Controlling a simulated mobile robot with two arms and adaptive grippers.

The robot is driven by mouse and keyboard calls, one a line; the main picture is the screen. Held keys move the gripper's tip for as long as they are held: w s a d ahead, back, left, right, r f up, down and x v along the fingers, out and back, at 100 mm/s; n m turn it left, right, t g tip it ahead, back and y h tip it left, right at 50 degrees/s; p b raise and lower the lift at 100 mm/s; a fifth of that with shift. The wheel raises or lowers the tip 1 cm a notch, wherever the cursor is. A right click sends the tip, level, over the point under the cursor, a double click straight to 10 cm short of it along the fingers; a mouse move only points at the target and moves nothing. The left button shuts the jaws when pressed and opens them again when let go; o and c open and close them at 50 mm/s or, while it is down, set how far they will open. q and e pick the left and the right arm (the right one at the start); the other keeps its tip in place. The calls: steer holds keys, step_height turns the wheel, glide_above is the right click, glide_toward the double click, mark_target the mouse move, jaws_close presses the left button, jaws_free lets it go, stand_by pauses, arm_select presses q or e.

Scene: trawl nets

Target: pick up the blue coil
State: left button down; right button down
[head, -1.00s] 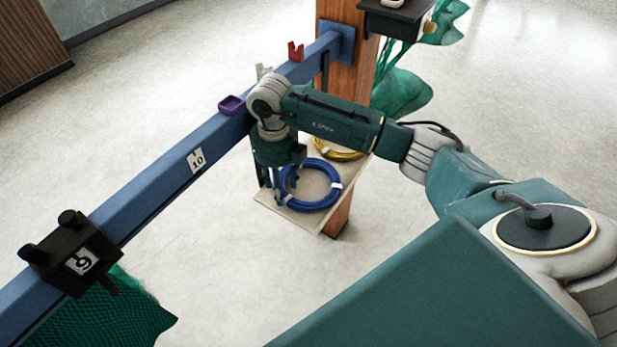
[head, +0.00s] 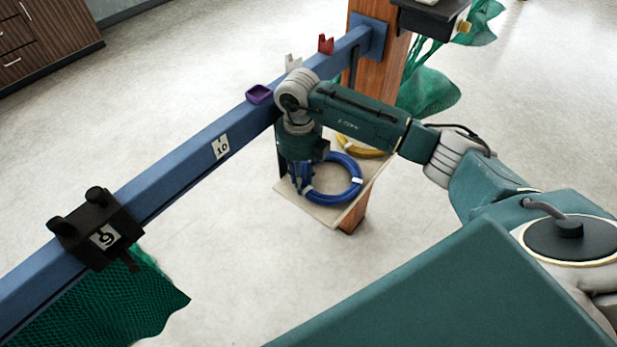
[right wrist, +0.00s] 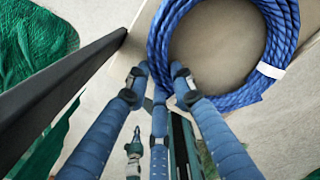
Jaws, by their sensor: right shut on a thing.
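The blue coil (head: 339,199) is a ring of rope with white bands. It is at the small pale shelf (head: 324,217) by the wooden post. My right gripper (head: 303,185) reaches down at the left side of the coil. In the right wrist view the coil (right wrist: 244,99) fills the upper right, and my right gripper's fingers (right wrist: 160,75) are closed on its lower left strands. I cannot tell whether the coil is lifted off the shelf. My left gripper is not in view.
A yellow coil (head: 359,149) lies behind the blue one. The blue rail (head: 190,168) runs beside my right gripper, with a purple holder (head: 259,94), a grey hook and a red hook (head: 326,45). A black clamp (head: 97,230) holds green netting (head: 140,300).

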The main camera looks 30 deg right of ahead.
step_height(320, 180, up, 20)
steer(key=b, duration=0.3)
steer(key=shift+f+b, duration=0.15)
steer(key=shift+b, duration=0.2)
steer(key=shift+s, duration=0.1)
stand_by(0.7)
